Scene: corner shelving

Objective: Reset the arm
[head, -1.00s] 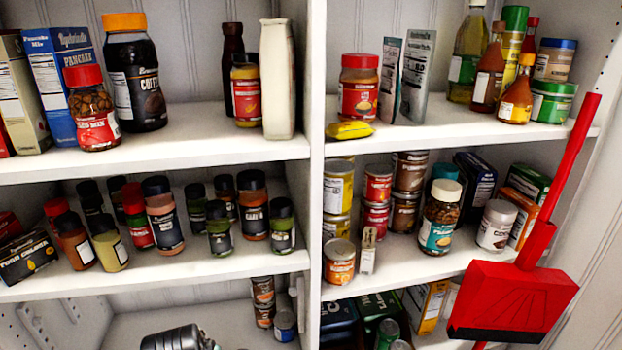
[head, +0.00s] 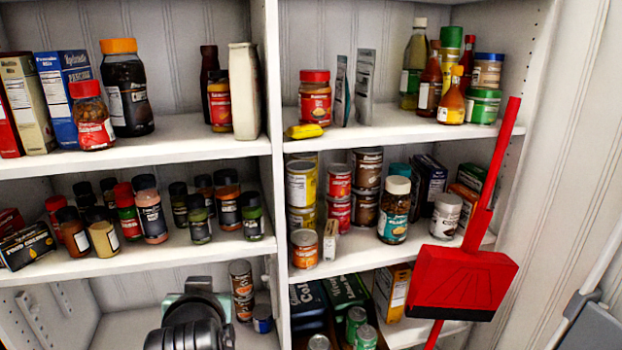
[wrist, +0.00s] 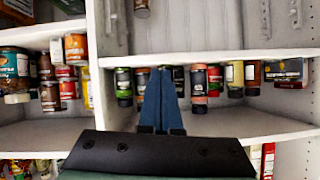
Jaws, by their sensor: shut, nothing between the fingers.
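My gripper (wrist: 162,115) shows in the wrist view. Its two blue fingers are together and shut, with nothing between them. The wrist picture looks upside down, with jars appearing to hang from the shelf. The fingers overlap a row of spice jars (wrist: 198,86) in that view; I see no clear contact. In the head view, dark and grey parts of my arm (head: 193,325) rise at the bottom, in front of the lower left shelf. The fingertips cannot be made out there.
White corner shelving (head: 140,152) holds jars, cans, boxes and bottles. Stacked cans (head: 241,285) stand right of my arm on the lower left shelf. A red dustpan (head: 462,283) is at the right shelves' front. The lower left shelf has bare room left of my arm.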

